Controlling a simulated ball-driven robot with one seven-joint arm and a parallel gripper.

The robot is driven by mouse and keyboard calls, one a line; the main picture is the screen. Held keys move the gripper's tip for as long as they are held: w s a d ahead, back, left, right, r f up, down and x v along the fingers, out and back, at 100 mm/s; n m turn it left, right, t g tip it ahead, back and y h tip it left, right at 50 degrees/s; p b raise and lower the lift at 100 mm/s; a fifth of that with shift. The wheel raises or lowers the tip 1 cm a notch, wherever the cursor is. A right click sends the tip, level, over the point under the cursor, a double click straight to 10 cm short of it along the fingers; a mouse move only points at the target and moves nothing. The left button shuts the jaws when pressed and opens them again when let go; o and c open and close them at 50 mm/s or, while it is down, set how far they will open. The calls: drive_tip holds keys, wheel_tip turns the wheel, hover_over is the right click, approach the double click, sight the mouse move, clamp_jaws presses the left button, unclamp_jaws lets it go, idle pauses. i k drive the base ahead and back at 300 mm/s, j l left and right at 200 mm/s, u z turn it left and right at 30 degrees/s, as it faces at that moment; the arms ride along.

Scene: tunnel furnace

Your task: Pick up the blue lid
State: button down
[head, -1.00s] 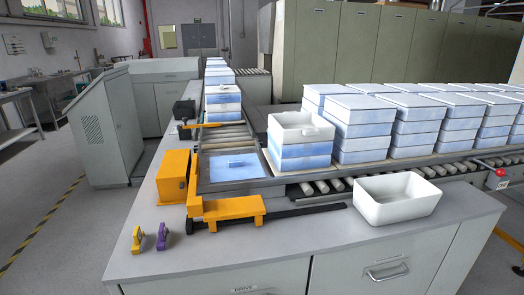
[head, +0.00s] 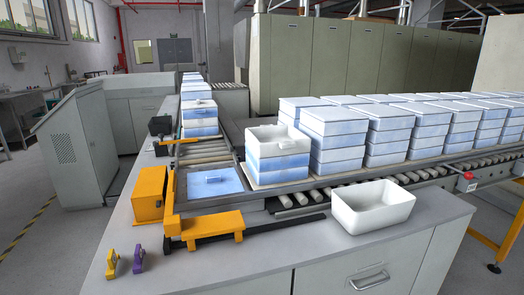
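The blue lid (head: 226,183) lies flat in the metal-framed bay at the near end of the roller line. It is a light blue square plate with a small raised handle in its middle. Nothing covers it from this viewpoint. My gripper is not in view.
An orange block (head: 150,193) and an orange bracket (head: 212,226) stand beside the bay. White-and-blue box stacks (head: 277,163) rise to its right. A white open bin (head: 372,207) and small yellow (head: 112,262) and purple (head: 139,258) pieces are on the grey counter (head: 290,242).

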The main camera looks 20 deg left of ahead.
sight(211, 183)
drive_tip(key=u, duration=1.1)
drive_tip(key=i, duration=0.05)
